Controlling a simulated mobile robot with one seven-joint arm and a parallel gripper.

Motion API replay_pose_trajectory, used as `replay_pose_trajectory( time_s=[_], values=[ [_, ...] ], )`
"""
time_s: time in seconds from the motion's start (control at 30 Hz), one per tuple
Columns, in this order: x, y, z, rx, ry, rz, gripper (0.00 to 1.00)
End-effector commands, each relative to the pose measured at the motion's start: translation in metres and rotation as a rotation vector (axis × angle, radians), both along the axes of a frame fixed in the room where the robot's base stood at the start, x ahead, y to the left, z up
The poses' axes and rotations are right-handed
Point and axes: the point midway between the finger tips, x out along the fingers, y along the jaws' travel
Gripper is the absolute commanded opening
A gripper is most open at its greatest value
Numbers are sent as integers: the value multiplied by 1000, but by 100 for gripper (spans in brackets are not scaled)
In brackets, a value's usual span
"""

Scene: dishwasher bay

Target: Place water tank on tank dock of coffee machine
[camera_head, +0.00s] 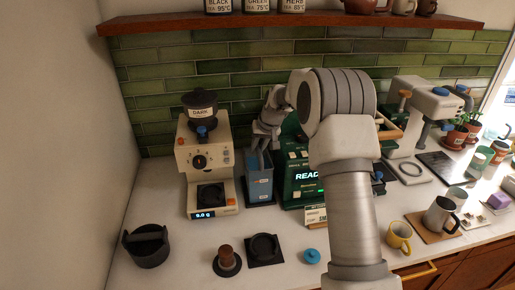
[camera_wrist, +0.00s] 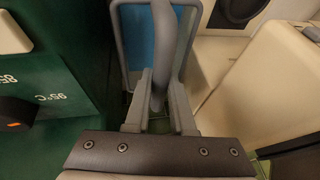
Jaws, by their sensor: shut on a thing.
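The water tank (camera_head: 259,184) is a narrow clear box with blue inside, upright between the cream grinder and the green coffee machine (camera_head: 298,172). My gripper (camera_head: 261,151) is above the tank, pointing down. In the wrist view my gripper (camera_wrist: 160,95) is shut on the tank's grey upright handle (camera_wrist: 162,45), with the tank's blue body (camera_wrist: 138,40) beyond it. The green machine (camera_wrist: 65,70) fills the left of that view, close to the tank. I cannot make out the tank dock, and I cannot tell whether the tank rests on anything. My arm hides much of the green machine.
The cream grinder (camera_head: 206,160) stands close on the tank's left. In front lie a black knock box (camera_head: 146,247), a tamper (camera_head: 226,263), a black square mat (camera_head: 279,257) and a blue round cap (camera_head: 312,256). Mugs stand at right. A wooden shelf (camera_head: 290,20) runs above.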

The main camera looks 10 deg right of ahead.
Motion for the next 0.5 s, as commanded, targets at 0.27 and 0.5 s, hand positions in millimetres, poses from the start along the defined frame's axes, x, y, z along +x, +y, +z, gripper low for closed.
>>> replay_pose_trajectory(
  time_s=[0.27,0.5],
  values=[
    [1,0,1,0,-6,0,0],
    [1,0,0,0,-4,-1,49]
  ],
)
